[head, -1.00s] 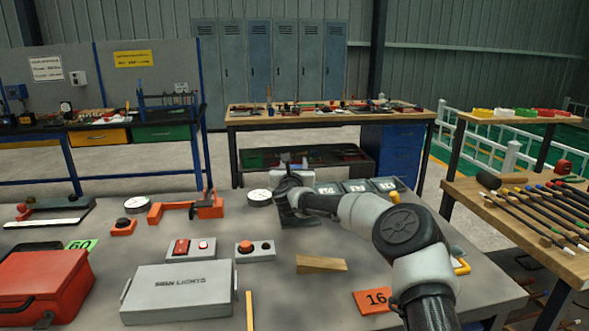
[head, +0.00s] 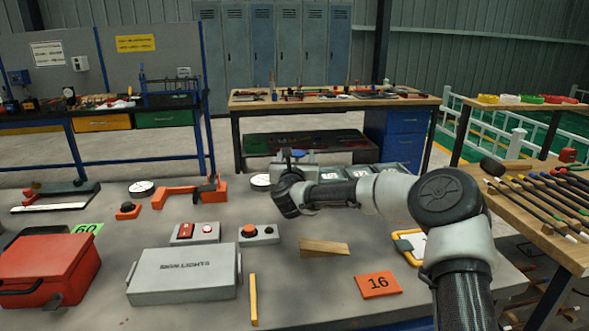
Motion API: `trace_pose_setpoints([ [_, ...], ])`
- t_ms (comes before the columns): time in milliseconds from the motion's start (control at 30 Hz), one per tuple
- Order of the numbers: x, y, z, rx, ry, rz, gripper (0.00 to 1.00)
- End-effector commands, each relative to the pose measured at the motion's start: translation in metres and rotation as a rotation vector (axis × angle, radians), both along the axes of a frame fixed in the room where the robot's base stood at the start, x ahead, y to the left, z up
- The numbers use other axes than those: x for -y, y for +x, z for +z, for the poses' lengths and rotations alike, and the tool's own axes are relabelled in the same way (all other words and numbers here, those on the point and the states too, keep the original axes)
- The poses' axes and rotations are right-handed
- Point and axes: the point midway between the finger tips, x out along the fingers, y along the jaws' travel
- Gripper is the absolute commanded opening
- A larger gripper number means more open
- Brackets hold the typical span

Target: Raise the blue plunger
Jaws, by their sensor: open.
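A small blue cap (head: 299,153), which looks like the blue plunger, shows at the top of a grey unit (head: 305,171) at the far edge of the grey table. My gripper (head: 289,162) is right by it, and its wrist end hides the lower part of the unit. A dark finger seems to stand just left of the blue cap. The jaws are open and hold nothing that I can see. Whether they touch the plunger or stand around it, I cannot tell.
Grey boxes with displays (head: 362,171) stand right of the unit, behind my forearm.

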Motion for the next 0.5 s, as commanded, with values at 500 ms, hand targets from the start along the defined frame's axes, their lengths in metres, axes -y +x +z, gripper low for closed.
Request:
trace_pose_setpoints([
  [500, -0.002, -0.096, 0.001, 0.002, -0.001, -0.001, 0.61],
])
